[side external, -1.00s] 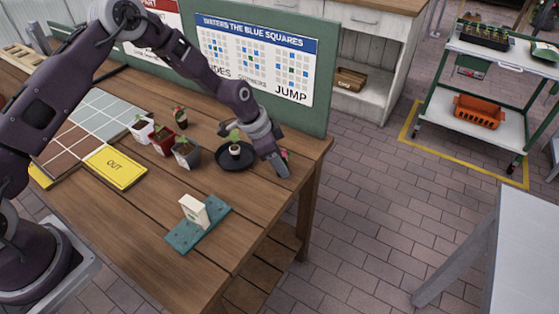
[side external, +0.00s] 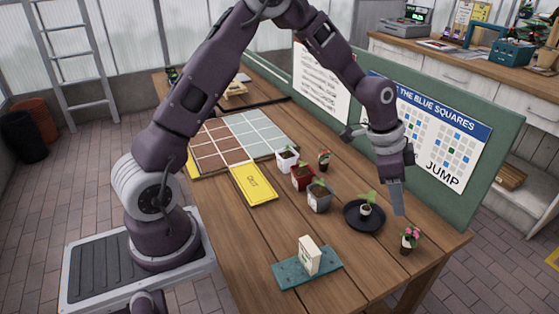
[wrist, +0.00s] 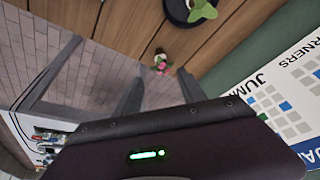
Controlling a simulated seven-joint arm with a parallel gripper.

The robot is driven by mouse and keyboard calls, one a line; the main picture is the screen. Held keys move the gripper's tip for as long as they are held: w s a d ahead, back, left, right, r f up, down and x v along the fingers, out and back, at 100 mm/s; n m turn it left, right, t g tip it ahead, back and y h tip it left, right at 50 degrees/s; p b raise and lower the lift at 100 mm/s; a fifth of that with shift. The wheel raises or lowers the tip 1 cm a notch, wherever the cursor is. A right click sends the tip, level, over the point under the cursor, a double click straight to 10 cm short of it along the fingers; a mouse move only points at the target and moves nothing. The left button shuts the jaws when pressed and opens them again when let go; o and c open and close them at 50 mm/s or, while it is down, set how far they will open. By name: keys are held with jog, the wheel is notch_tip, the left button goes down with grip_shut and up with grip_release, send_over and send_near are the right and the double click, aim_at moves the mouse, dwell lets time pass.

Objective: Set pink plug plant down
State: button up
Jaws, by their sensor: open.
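The pink plug plant (side external: 410,239) stands upright on the wooden table near its right end, with pink blooms, green leaves and a small dark pot. It also shows in the wrist view (wrist: 161,58), just beyond my fingertips. My gripper (side external: 397,203) is open and empty, pointing down above and slightly behind the plant, apart from it. In the wrist view its two fingers (wrist: 158,82) are spread with a gap between them.
A black saucer (side external: 353,221) with a seedling in a small pale pot is left of the plant. White, red and grey pots (side external: 320,204) and a flower pot (side external: 323,161) stand further left. A teal board (side external: 285,273) holds a white box. The green sign panel (side external: 480,180) stands behind.

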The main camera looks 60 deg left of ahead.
jog(key=s+a+r+n+y, duration=0.2)
jog(key=s+r, duration=0.6)
jog(key=r, duration=0.2)
jog(key=s+a+r+n+t, duration=0.1)
jog(key=s+r+n, duration=0.2)
jog(key=s, duration=0.9)
jog(key=s+a+r+n+t, duration=0.1)
jog(key=s+a+r+n, duration=0.1)
jog(key=s, duration=1)
jog(key=shift+a+r+n+y, duration=0.2)
jog(key=shift+r+n+y, duration=0.1)
jog(key=shift+r+n, duration=0.65)
